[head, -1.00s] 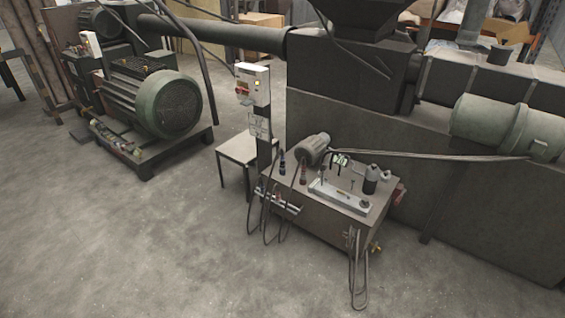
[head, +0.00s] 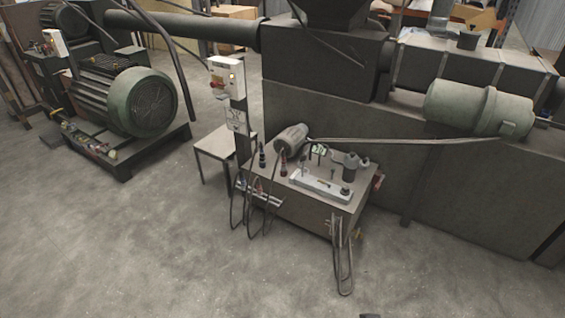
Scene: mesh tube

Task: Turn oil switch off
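A pale switch box (head: 226,76) stands on a dark post behind the left side of the oil unit. Its front carries a red control and a small yellow spot, too small to read. The oil unit (head: 290,208) is a low metal tank with a small motor (head: 291,138), fittings and hanging hoses on it. Which control is the oil switch I cannot tell for sure. Neither of my grippers is in view; only a small dark shape shows at the bottom edge, and I cannot tell what it is.
A small table (head: 222,148) stands left of the post. A large green motor (head: 140,100) on a dark frame is at the left. A long grey machine (head: 330,120) with a green cylinder (head: 478,108) fills the back and right. The concrete floor (head: 150,250) in front is clear.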

